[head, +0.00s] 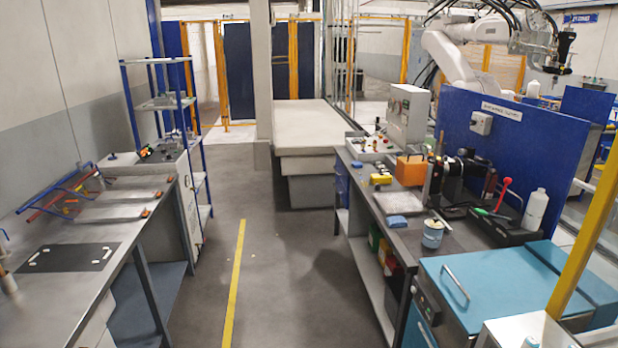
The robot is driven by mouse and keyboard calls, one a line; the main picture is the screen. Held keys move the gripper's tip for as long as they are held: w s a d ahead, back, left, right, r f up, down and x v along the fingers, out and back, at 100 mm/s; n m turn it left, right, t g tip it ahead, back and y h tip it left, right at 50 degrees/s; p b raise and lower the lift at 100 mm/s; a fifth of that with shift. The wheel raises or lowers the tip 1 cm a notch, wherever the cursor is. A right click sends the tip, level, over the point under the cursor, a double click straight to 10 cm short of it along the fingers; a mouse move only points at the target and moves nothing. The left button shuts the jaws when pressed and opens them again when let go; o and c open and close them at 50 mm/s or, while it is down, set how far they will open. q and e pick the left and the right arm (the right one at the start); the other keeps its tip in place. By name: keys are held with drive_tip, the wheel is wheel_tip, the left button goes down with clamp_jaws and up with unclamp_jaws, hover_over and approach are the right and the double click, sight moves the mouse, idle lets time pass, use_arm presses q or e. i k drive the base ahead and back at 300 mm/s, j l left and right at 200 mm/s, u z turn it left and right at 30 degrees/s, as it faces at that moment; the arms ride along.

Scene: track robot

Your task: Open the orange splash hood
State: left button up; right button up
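A small orange box-shaped thing (410,170) stands on the right-hand bench, beside a dark upright machine. It is the only orange hood-like thing I can make out, and at this size I cannot tell whether it is the splash hood or whether it is open or shut. Neither of my grippers shows in the head view.
A teal lidded unit (490,285) stands nearer. The left bench (105,232) carries racks. The aisle with a yellow line (235,285) is clear.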

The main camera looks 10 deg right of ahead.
sight(412, 172)
drive_tip(key=i, duration=1.3)
drive_tip(key=i+j+z, duration=0.15)
drive_tip(key=i, duration=1.15)
